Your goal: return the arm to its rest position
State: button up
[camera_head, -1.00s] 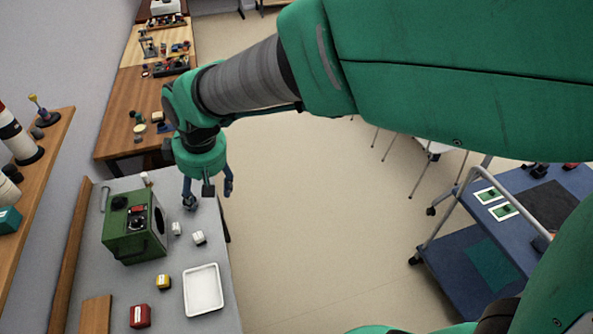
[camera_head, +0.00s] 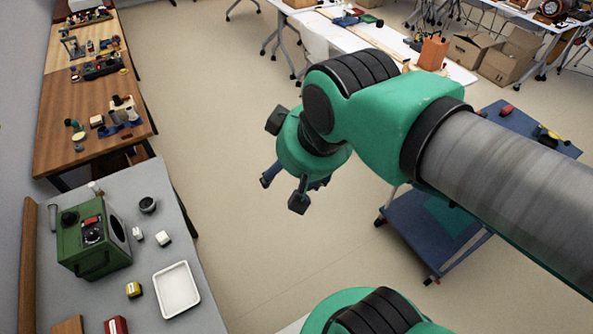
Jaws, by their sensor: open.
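My gripper (camera_head: 284,192) hangs in the middle of the head view at the end of my green and grey arm. Its fingers are spread apart with nothing between them. It is over the open floor (camera_head: 250,240), to the right of the grey table (camera_head: 215,310) and clear of it. My arm reaches in from the right edge and bends down at the wrist.
On the grey table are a green speaker box (camera_head: 92,237), a white tray (camera_head: 176,289), a dark round part (camera_head: 148,204) and small blocks. A wooden bench (camera_head: 80,110) stands behind. A blue cart (camera_head: 425,240) is under my arm at right.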

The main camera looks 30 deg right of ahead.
jog(key=shift+s+d, duration=0.4)
jog(key=shift+s, duration=0.2)
